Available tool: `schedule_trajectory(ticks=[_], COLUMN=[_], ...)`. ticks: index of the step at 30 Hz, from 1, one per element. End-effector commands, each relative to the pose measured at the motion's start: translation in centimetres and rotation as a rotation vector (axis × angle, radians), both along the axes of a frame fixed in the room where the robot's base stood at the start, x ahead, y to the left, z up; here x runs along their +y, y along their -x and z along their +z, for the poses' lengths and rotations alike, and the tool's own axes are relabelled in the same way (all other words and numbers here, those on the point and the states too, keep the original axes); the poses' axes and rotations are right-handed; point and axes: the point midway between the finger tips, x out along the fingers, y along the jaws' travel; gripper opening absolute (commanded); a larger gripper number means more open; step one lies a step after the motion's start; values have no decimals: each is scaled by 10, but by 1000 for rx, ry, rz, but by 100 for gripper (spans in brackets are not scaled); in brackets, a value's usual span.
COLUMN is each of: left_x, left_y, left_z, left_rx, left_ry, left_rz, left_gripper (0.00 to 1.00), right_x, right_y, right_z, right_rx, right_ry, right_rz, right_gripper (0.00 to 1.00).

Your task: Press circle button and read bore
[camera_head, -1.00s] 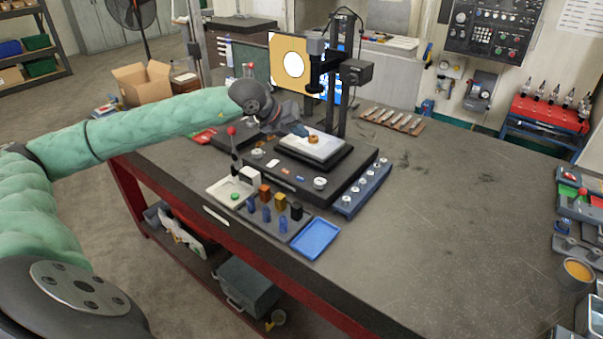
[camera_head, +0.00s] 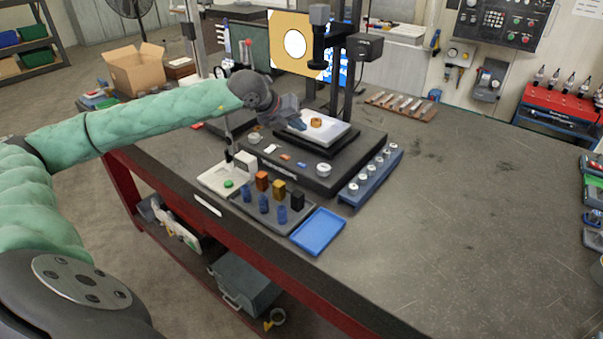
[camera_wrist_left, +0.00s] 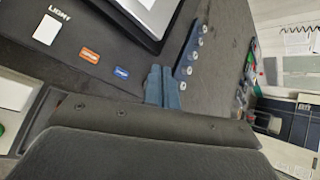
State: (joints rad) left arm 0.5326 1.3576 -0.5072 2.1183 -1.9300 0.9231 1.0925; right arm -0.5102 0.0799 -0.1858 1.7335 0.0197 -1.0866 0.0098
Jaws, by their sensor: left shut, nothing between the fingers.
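My left gripper (camera_head: 298,126) is shut and empty, in front of the white stage (camera_head: 332,133) of the measuring machine. Its blue fingertips also show in the left wrist view (camera_wrist_left: 162,84), above the dark base (camera_wrist_left: 115,30). A brass ring (camera_head: 316,122) lies on the stage. Three buttons are on the base: a white one marked LIGHT (camera_wrist_left: 46,29), an orange one (camera_wrist_left: 90,55) and a blue one (camera_wrist_left: 122,72); the lettering on the coloured ones is too small to read surely. The monitor (camera_head: 273,42) shows a white circle on tan. My right gripper is out of view.
A blue rack of round pieces (camera_head: 370,175) stands right of the base. A grey tray with coloured blocks (camera_head: 267,212), a blue tray (camera_head: 318,232) and a pale tray with a green button (camera_head: 215,178) lie in front. The tabletop (camera_head: 450,200) at right is clear.

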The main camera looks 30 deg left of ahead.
Motion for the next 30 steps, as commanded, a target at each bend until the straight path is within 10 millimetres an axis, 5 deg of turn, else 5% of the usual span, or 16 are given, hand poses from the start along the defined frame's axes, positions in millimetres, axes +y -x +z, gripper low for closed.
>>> schedule_trajectory(ticks=[9,20,30], left_x=[0,0,0], left_y=[0,0,0], left_z=[-10,-13,-45], left_rx=[0,0,2], left_ry=[0,0,0], left_rz=[0,0,1], left_gripper=[0,0,0], right_x=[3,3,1], right_y=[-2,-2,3], right_z=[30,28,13], right_rx=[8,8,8], right_ry=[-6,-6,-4], right_rz=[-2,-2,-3], right_gripper=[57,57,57])
